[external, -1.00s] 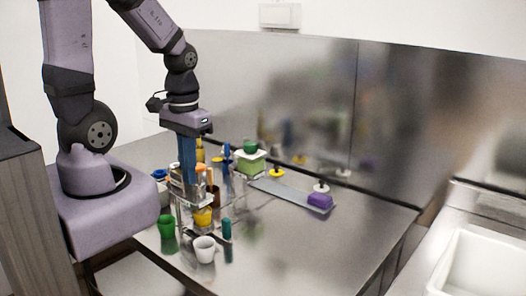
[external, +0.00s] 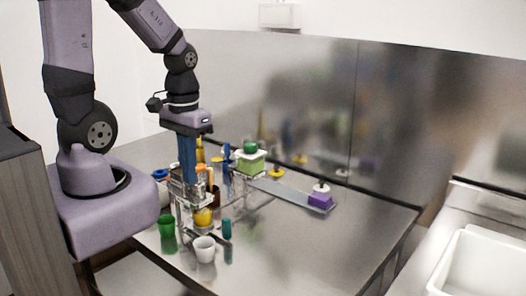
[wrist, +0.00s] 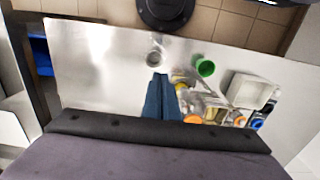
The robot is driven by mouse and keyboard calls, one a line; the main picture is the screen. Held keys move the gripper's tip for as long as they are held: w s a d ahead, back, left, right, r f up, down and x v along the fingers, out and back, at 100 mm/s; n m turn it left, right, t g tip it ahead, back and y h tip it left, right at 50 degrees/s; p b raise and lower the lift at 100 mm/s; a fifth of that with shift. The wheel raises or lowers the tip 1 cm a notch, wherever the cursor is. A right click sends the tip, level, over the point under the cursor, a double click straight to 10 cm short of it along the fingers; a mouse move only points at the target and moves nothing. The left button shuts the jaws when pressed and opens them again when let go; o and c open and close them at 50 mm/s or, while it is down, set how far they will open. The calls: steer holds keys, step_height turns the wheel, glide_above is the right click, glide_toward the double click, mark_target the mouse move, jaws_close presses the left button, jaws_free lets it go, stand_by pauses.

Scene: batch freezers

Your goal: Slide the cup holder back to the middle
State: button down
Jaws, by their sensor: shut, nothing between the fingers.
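A clear stand (external: 186,190), which looks like the cup holder, is among the crowded items below my wrist in the external view. Its outline is hard to separate from the things around it. A yellow cup (external: 203,217) is at its lower right. My gripper's blue fingers (wrist: 160,95) are together and empty, pointing down. In the external view the fingers (external: 188,170) reach down at the clear stand, and their tips are hidden; I cannot tell whether they touch it. A white cup (external: 204,249) and a green cup (external: 167,227) stand nearer the table's front edge.
A teal item (external: 227,229) stands right of the yellow cup. A green box (external: 250,162), a grey strip (external: 288,192) and a purple block (external: 320,201) lie towards the back. The table's right part is clear, with a sink (external: 485,270) beyond.

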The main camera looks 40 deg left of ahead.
steer(key=c, duration=2.4)
jaws_free()
steer(key=shift+c, duration=0.2)
steer(key=o, duration=0.5)
steer(key=shift+f, duration=0.1)
steer(key=shift+o, duration=1.3)
step_height(320, 180, down, 6)
steer(key=s+g+b, duration=0.1)
steer(key=b, duration=0.2)
steer(key=shift+s+b, duration=0.3)
steer(key=shift+s, duration=0.1)
steer(key=t+b, duration=0.1)
steer(key=b, duration=0.2)
glide_above(227, 217)
step_height(227, 217, down, 5)
steer(key=shift+f, duration=0.1)
steer(key=shift+f+p, duration=0.75)
steer(key=shift+f, duration=2.95)
steer(key=shift+c, duration=0.6)
jaws_close()
